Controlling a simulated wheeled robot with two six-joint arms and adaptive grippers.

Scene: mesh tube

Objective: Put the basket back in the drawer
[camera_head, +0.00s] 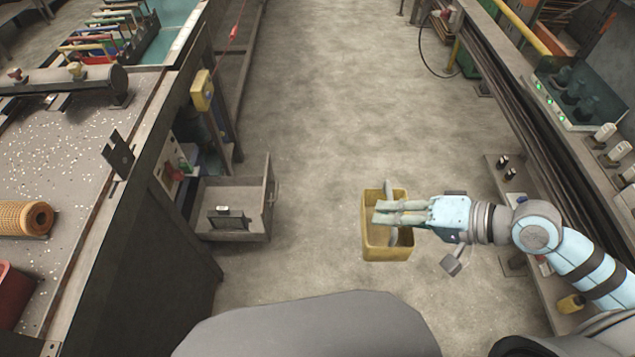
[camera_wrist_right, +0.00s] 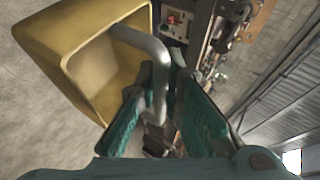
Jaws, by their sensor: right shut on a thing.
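The yellow basket (camera_head: 388,250) hangs in front of my right gripper, over the aisle floor. My right gripper (camera_head: 380,212) reaches over the basket's top from the right. In the right wrist view my right gripper (camera_wrist_right: 158,98) is shut on the basket's grey bent handle (camera_wrist_right: 150,48). The yellow basket (camera_wrist_right: 62,75) is tilted in that view, with its open side showing and its inside looking empty. The grey drawer (camera_head: 268,198) is pulled out from the left workbench, apart from the basket. My left gripper is not in view.
A small dark box with a white top (camera_head: 230,218) lies in the drawer. The left workbench (camera_head: 75,180) carries an orange mesh tube (camera_head: 22,217) near its edge. A machine with rails (camera_head: 545,130) lines the right side. The floor (camera_head: 315,150) between is clear.

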